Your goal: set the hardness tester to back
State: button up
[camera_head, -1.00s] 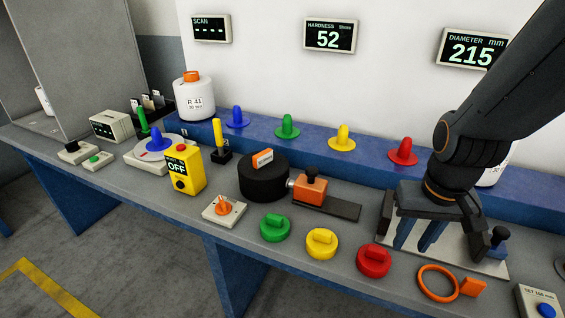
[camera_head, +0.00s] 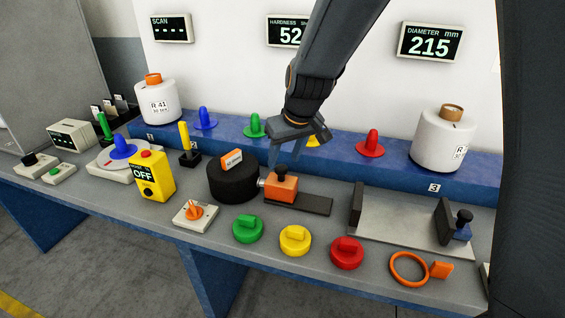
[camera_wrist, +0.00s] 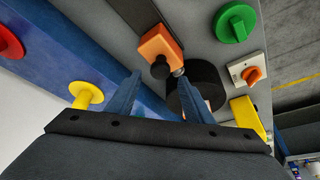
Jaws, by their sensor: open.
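The hardness tester is an orange block (camera_head: 280,190) with a black knob (camera_head: 282,172) on top, sitting on a dark flat rail (camera_head: 315,205). Its left end faces a black round holder (camera_head: 233,183) with an orange-and-white tag on it. My gripper (camera_head: 284,156) is open and empty, above and just behind the orange block. In the wrist view the orange block (camera_wrist: 157,44) and its knob (camera_wrist: 160,69) show just beyond my two blue fingers (camera_wrist: 163,90), apart from them. The hardness display (camera_head: 288,32) reads 52, partly covered by my arm.
A yellow OFF box (camera_head: 152,178) and an orange-knob switch (camera_head: 195,214) stand left. A blue ledge (camera_head: 400,172) with coloured cones runs behind. The diameter gauge (camera_head: 400,225) is at right.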

aim_at(282, 167)
jog(key=shift+x, duration=1.85)
